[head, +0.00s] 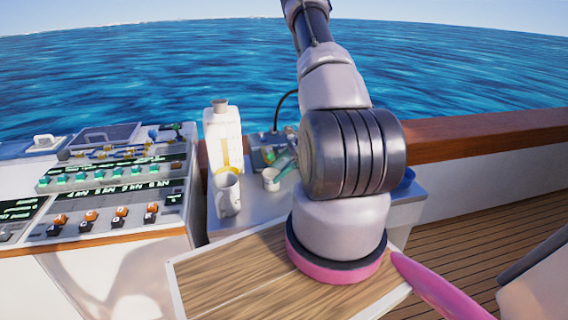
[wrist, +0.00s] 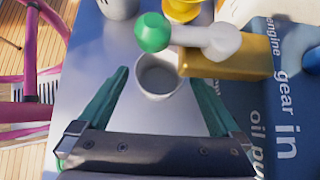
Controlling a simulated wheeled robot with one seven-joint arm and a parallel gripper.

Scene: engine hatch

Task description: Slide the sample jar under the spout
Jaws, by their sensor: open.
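The sample jar, a small pale open cup (wrist: 158,76), stands on a light grey top in the wrist view. It also shows in the head view (head: 270,180). My gripper (wrist: 155,86) is open, its green fingers on either side of the jar's near part, with visible gaps. In the head view its green fingers (head: 284,164) show beside the jar, partly hidden by my arm. A brass block (wrist: 230,62), with a pale lever and green knob (wrist: 152,32), lies just beyond and right of the jar. I cannot tell which part is the spout's outlet.
A pale mug (head: 228,196) stands left of the jar, and a white jug (head: 222,140) stands behind it. A dark blue lettered panel (wrist: 270,125) lies right of the jar. A control console (head: 110,195) is at left. A wooden board (head: 225,280) is in front.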

